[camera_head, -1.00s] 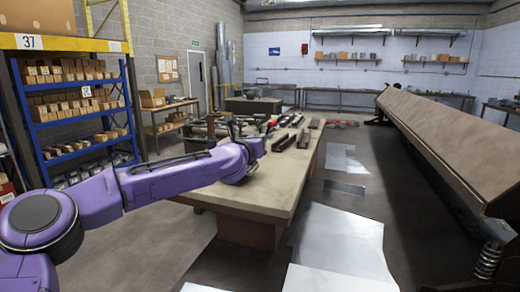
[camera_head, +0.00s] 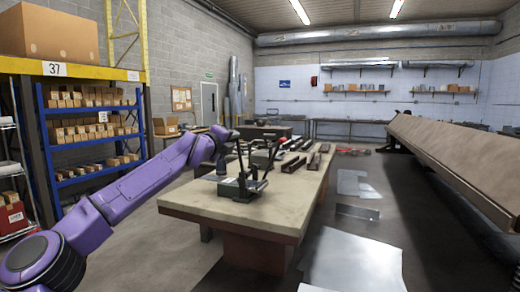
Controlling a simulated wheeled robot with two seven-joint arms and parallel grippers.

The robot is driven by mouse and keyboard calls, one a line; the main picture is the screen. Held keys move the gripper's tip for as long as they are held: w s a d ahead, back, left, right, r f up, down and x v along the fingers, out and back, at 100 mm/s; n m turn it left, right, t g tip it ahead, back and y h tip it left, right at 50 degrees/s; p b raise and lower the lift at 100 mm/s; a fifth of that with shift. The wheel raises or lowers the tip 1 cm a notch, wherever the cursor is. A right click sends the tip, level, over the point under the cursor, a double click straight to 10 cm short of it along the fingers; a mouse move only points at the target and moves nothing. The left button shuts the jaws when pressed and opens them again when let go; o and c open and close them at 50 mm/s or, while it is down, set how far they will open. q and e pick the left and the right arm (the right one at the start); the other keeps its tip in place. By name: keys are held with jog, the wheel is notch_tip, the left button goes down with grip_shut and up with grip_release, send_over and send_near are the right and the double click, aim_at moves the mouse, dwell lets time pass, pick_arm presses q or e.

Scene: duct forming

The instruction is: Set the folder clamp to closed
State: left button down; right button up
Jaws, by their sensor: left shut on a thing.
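A small green bench tool (camera_head: 243,189) with dark upright levers stands on the near part of the workbench; it looks like the folder with its clamp. One lever (camera_head: 266,163) leans up to the right. The gripped part is mostly hidden by the fingers and is too small to make out clearly. My right gripper is not in view.
The workbench (camera_head: 255,213) has several dark tools and bars (camera_head: 293,164) farther back. Flat metal sheets (camera_head: 355,262) lie on the floor to its right. A long brown machine (camera_head: 455,150) stands at right, blue shelving (camera_head: 90,145) at left. The bench's near top is mostly bare.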

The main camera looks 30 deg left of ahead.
pick_arm(q)
jog(key=a+f+n+b, duration=0.4)
jog(key=a+n+b, duration=0.2)
jog(key=a+n, duration=0.1)
jog(key=shift+s+a+f+n, duration=0.25)
jog(key=shift+s+a+n, duration=0.1)
jog(key=shift+s, duration=0.1)
jog(key=shift+f, duration=0.15)
jog(key=c, duration=1)
grip_release()
jog(key=shift+o, duration=0.2)
jog(key=shift+s+a, duration=0.1)
jog(key=shift+a, duration=0.05)
